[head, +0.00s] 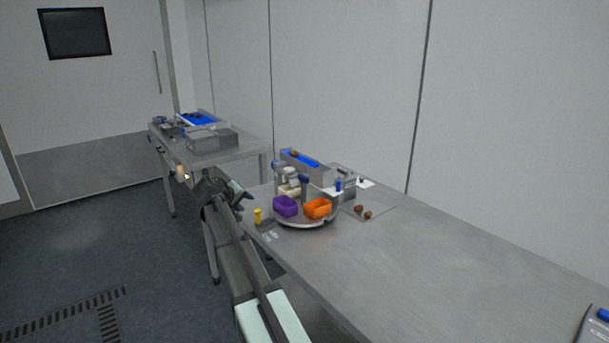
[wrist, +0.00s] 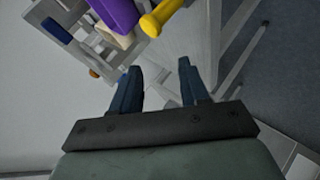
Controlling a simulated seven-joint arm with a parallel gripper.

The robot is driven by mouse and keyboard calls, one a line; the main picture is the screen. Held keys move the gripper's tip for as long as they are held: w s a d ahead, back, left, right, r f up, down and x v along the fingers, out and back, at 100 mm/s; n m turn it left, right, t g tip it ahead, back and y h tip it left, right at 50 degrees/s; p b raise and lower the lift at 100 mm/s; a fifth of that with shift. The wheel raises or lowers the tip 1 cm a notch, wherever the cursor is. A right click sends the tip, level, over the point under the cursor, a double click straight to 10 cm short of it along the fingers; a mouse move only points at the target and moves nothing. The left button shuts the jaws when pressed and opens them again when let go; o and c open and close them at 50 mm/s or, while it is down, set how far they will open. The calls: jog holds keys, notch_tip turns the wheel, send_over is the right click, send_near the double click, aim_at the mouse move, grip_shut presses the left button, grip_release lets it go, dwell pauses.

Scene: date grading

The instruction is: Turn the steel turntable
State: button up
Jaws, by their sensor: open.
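The steel turntable (head: 305,224) is a round plate near the left end of the long table. It carries a purple bin (head: 285,206) and an orange bin (head: 318,208) at its front. A short yellow knob (head: 257,215) stands upright at its left side; I cannot tell how it is fixed. My gripper (head: 243,195) is to the left of the turntable, near the table edge. In the wrist view my gripper (wrist: 157,78) has its fingers apart with nothing between them. The yellow knob (wrist: 161,18) and the purple bin (wrist: 116,12) show beyond the fingertips, apart from them.
A grey trough with a blue lining (head: 305,162) stands behind the turntable. Two brown dates (head: 363,211) lie on a clear sheet to its right. A second table (head: 245,148) with grey boxes is at the back left. The long table's right part (head: 450,260) is mostly bare.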

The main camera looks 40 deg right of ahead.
jog(key=s+d+r+m+g+y, duration=0.1)
jog(key=d+r+y, duration=0.25)
jog(key=d, duration=0.45)
jog(key=s+d+r+g+y, duration=0.1)
jog(key=s+d+r+y, duration=0.1)
jog(key=d+r, duration=0.35)
jog(key=n+t+y, duration=0.1)
jog(key=y, duration=0.3)
send_near(304, 176)
jog(key=x, duration=0.9)
jog(key=shift+w+d+r, duration=0.1)
grip_shut()
